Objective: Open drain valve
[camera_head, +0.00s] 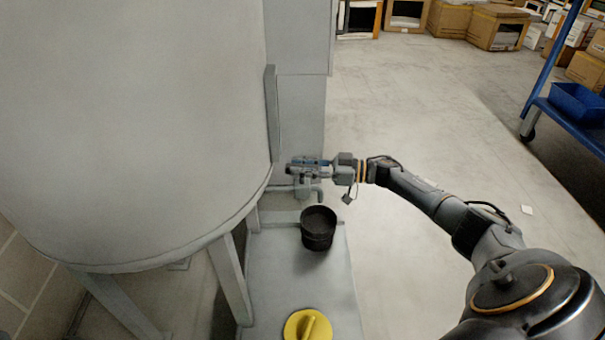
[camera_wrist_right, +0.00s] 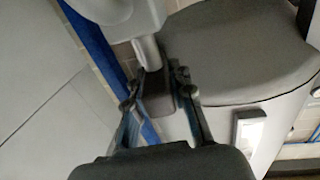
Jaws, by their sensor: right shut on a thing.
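The drain pipe (camera_head: 310,192) comes out low on the side of the large grey tank (camera_head: 140,110), with its spout pointing down above a black bucket (camera_head: 318,228). My right gripper (camera_head: 306,165) is at the valve, just above the pipe, and hides most of the valve handle. In the right wrist view my right gripper (camera_wrist_right: 157,88) has its two fingers on either side of a dark grey block-like handle (camera_wrist_right: 158,97), shut on it. A light grey pipe (camera_wrist_right: 149,52) meets that handle. The left gripper is not in view.
The bucket stands on a grey platform (camera_head: 285,265) beside the tank legs. A yellow round object with a raised grip (camera_head: 308,326) is at the near edge. A blue cart (camera_head: 560,110) stands at right, cardboard boxes (camera_head: 497,27) at the back.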

